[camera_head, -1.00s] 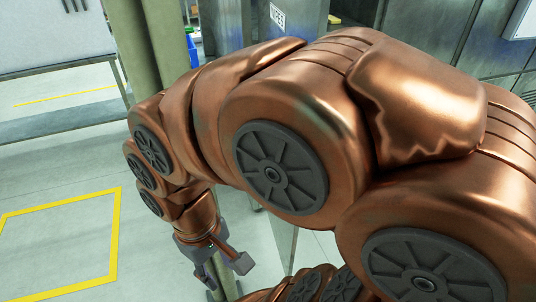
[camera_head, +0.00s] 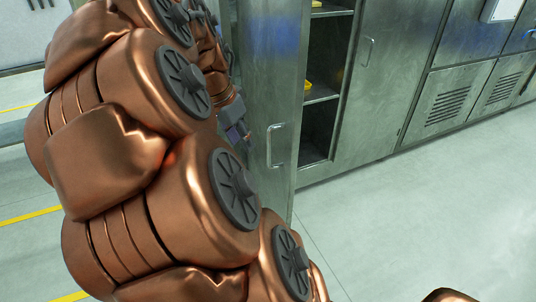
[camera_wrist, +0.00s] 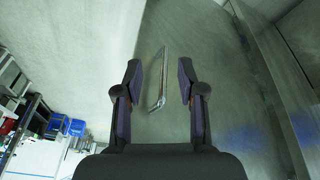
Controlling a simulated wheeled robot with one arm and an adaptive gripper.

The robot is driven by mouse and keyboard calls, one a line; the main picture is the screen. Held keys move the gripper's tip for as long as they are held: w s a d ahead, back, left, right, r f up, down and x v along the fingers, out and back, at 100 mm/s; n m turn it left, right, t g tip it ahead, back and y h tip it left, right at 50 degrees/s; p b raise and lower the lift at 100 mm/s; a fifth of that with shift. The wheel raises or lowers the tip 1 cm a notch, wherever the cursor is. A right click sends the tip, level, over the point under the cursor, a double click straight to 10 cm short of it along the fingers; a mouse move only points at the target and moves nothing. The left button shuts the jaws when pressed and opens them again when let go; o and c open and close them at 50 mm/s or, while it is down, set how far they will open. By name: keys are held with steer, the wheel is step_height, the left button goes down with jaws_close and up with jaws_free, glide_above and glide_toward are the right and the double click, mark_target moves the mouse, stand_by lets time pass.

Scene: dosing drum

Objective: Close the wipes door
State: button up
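The wipes door (camera_head: 265,70) is a grey metal panel with a blue patch. It stands swung open from its cabinet in the head view and fills much of the wrist view (camera_wrist: 210,60). Its bar handle (camera_head: 276,146) is upright on the lower part of the door. My gripper (camera_head: 242,136) is just left of the handle in the head view, with a small gap showing. In the wrist view my gripper (camera_wrist: 160,78) is open, and the handle (camera_wrist: 157,85) shows between its two fingers. No contact with the handle is visible. No label shows now.
The open cabinet has shelves (camera_head: 323,95) with yellow items (camera_head: 308,86). A closed cabinet door with a handle (camera_head: 369,52) stands to its right, then vented lockers (camera_head: 452,103). Floor (camera_head: 400,220) at the right is clear. Blue bins (camera_wrist: 68,125) show at left in the wrist view.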

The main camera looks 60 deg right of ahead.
steer(key=d+f+m+g+b, duration=0.15)
steer(key=d+m, duration=0.25)
steer(key=d, duration=0.4)
steer(key=p, duration=0.1)
glide_above(269, 163)
steer(key=shift+t+h, duration=0.3)
steer(key=shift+t, duration=0.05)
steer(key=shift+w+d+f, duration=0.1)
steer(key=shift+d+f, duration=0.05)
steer(key=shift+f, duration=1.7)
steer(key=shift+d+f, duration=0.15)
steer(key=shift+f, duration=1.7)
steer(key=shift+c, duration=0.2)
jaws_close()
